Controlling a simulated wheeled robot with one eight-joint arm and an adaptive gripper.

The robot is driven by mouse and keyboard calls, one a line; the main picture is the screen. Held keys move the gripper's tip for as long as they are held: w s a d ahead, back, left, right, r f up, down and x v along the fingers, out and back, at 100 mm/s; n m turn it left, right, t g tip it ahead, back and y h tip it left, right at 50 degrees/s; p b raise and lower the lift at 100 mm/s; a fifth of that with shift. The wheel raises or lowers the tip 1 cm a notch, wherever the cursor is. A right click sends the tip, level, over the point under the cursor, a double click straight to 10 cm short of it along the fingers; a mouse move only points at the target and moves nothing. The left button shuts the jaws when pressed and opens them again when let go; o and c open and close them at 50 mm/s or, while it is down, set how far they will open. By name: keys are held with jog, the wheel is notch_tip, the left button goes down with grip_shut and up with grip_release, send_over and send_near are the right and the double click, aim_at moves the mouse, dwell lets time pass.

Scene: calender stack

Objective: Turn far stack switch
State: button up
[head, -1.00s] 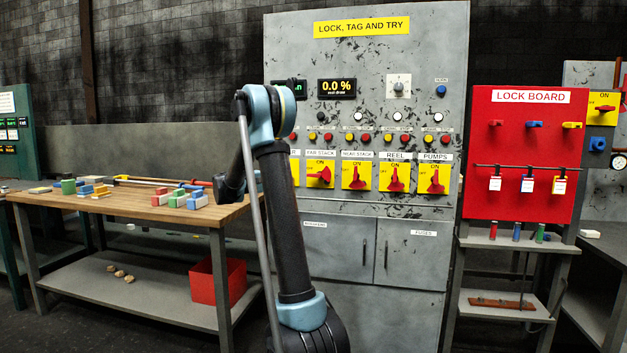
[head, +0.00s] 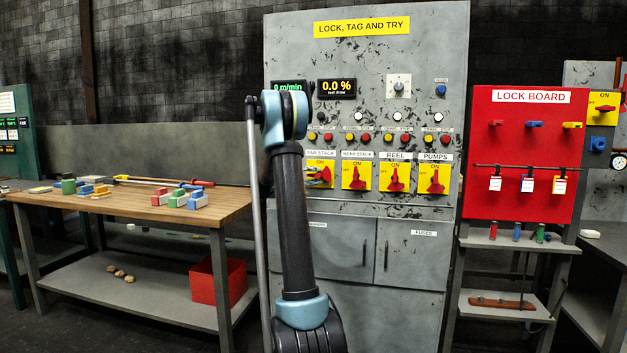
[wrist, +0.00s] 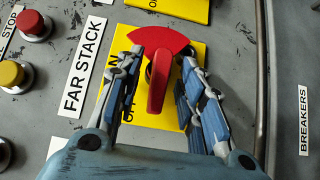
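The far stack switch is a red rotary handle (wrist: 157,88) on a yellow ON/OFF plate (wrist: 187,25), beside the FAR STACK label (wrist: 82,68) in the wrist view. Its lever lies sideways across the plate, parallel to my fingers. My gripper (wrist: 160,62) is open, with one finger on each side of the lever; narrow gaps seem to show, and contact is unclear. In the head view the far stack plate (head: 319,163) is partly covered by my gripper and arm.
The near stack (head: 356,177), reel (head: 396,178) and pumps (head: 435,179) switches to the right have upright handles. Push buttons (head: 363,137) sit above. A workbench (head: 130,205) is at left, a red lock board (head: 528,150) at right.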

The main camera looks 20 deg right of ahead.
jog(key=shift+d, duration=0.35)
